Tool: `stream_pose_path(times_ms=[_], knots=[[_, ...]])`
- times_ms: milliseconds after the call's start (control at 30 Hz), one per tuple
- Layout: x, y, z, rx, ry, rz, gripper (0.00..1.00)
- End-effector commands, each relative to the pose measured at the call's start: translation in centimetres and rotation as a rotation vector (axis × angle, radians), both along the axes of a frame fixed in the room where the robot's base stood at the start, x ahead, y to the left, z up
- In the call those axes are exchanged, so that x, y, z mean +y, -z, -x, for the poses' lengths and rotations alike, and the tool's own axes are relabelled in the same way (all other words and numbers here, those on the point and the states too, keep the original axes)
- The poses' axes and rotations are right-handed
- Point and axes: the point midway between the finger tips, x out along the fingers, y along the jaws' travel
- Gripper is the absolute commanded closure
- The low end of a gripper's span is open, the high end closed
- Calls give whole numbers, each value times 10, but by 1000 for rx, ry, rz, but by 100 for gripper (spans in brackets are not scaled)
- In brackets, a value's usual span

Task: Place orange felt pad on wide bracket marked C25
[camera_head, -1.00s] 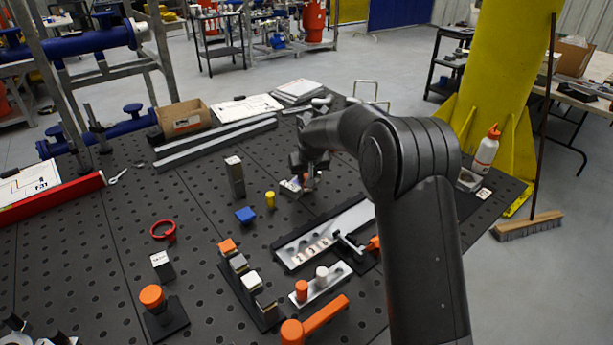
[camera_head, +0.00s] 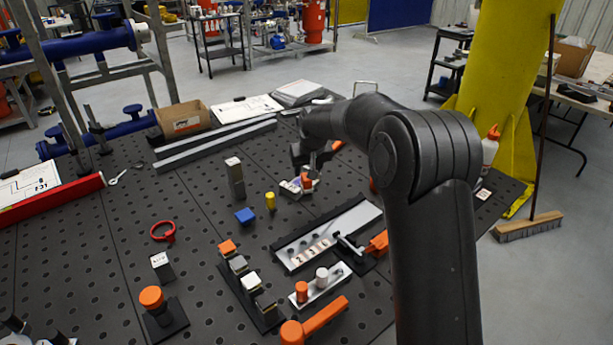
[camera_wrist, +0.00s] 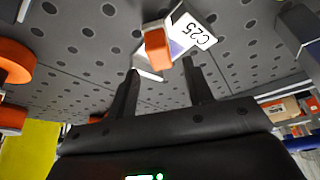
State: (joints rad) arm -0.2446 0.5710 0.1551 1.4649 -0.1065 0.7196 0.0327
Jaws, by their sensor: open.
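The orange felt pad (camera_wrist: 158,48) is a small block at the white bracket marked C25 (camera_wrist: 201,34). It overlaps the bracket's left part in the wrist view and seems to rest on it, though the contact is hidden. A purple patch shows on the bracket beside the pad. In the head view the pad (camera_head: 307,181) and bracket (camera_head: 289,187) are at the table's middle, partly behind my gripper (camera_head: 308,165). In the wrist view my gripper (camera_wrist: 160,66) is open, its two fingers apart, with the pad just beyond and between the tips.
A grey post (camera_head: 236,182), a blue block (camera_head: 245,215) and a yellow cylinder (camera_head: 270,201) stand left of the bracket. A slotted tray (camera_head: 345,222) and a rack of blocks (camera_head: 262,312) lie nearer.

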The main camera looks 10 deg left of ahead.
Motion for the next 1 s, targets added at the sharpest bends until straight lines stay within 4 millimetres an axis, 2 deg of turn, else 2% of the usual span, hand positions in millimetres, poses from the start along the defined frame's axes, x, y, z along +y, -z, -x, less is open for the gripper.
stream_pose_path(times_ms=[100,300,433,667,767,833,1000], knots=[[-4,-26,9,-3,-1,0,53],[-9,-56,21,-1,-1,1,53],[-10,-65,25,0,-1,0,53],[-13,-70,28,-1,2,1,53],[-23,-80,37,-6,12,5,53],[-36,-93,50,-14,25,10,53],[-82,-129,100,-33,77,24,53]])
